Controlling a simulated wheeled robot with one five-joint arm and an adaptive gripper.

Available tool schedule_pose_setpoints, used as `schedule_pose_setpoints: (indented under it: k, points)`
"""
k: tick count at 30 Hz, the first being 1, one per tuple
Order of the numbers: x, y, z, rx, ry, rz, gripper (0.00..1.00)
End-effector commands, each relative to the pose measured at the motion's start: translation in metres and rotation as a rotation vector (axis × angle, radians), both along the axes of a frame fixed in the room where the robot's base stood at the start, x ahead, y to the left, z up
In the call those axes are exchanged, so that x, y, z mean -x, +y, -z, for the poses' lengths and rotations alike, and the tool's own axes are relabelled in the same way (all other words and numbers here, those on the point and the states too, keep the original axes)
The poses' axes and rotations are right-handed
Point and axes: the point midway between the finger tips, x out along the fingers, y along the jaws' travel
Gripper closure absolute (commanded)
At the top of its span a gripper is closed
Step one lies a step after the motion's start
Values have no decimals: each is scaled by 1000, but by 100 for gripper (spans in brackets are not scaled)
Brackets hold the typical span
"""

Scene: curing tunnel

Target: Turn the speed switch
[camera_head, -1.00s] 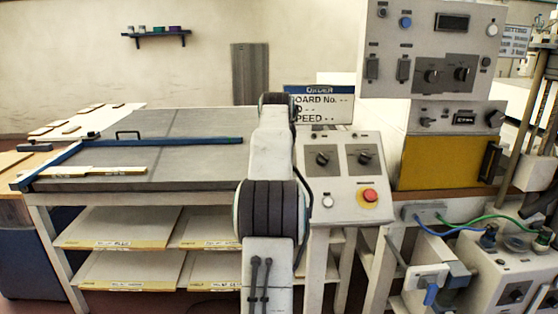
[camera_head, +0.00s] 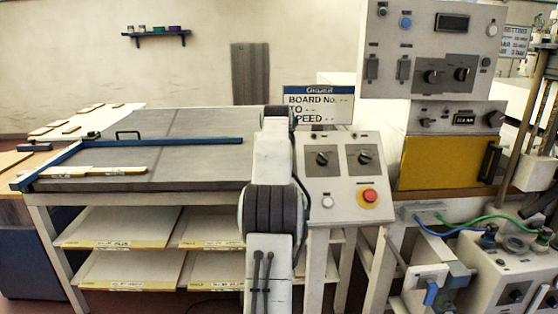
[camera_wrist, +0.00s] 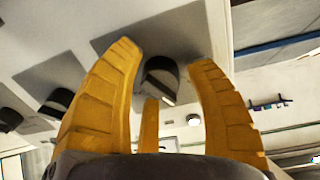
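Another dark knob (camera_wrist: 57,101) lies left of the left finger. In the head view my gripper is hidden by my arm. The sloped control box (camera_head: 344,205) carries a left rotary switch (camera_head: 322,158) and a right rotary switch (camera_head: 364,158). No readable label shows which is the speed switch.
The box also has a red stop button (camera_head: 369,196) and a white button (camera_head: 327,202). An order sign (camera_head: 318,105) stands behind it. A grey table (camera_head: 190,155) is to the left. A taller cabinet (camera_head: 397,35) with more knobs stands right of the box.

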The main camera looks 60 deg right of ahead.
Motion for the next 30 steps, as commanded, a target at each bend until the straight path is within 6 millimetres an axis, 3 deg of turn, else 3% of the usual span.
schedule_pose_setpoints:
  k: [15,30]
  points:
    - [0,0,1,-3,1,0,98]
    - [0,1,2,58,106,-120,100]
